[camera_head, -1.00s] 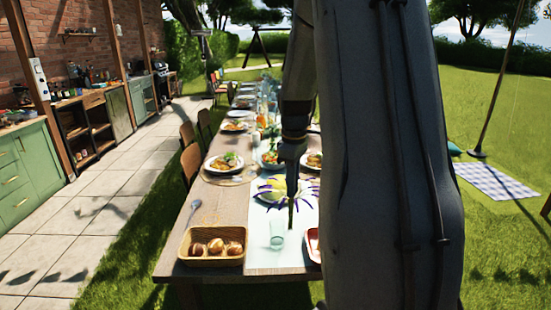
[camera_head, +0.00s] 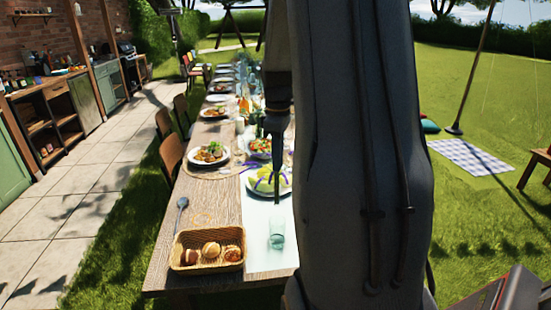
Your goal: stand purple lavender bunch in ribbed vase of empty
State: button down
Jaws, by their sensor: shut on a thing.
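My gripper (camera_head: 276,145) points down over the near part of the table and is shut on the purple lavender bunch (camera_head: 258,181). Only a few purple tips and a dark stem below the jaws show; my arm and the plate behind blur the rest. A clear teal glass vessel (camera_head: 277,237) stands upright on the pale runner, lower in the picture than the gripper and almost in line with it. I cannot make out ribs on it. The stem end appears above and apart from its rim; the depth between them is hard to tell.
A wicker basket of bread rolls (camera_head: 207,268) sits left of the glass at the table's near end. A spoon (camera_head: 182,207), a plate of food (camera_head: 211,153) and a salad bowl (camera_head: 259,147) lie farther back. My arm hides the table's right side.

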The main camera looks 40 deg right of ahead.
jog(key=b, duration=0.4)
send_over(278, 202)
jog(key=shift+f, duration=2.6)
jog(key=shift+w+d+f+b, duration=0.15)
jog(key=shift+f+b, duration=0.6)
jog(key=shift+f, duration=1.2)
jog(key=shift+w+f+b, duration=0.1)
jog(key=shift+f+b, duration=0.65)
jog(key=shift+f, duration=1.15)
jog(key=c, duration=1.7)
grip_release()
notch_tip(278, 202, up, 8)
jog(key=shift+f+b, duration=0.15)
jog(key=shift+b, duration=0.6)
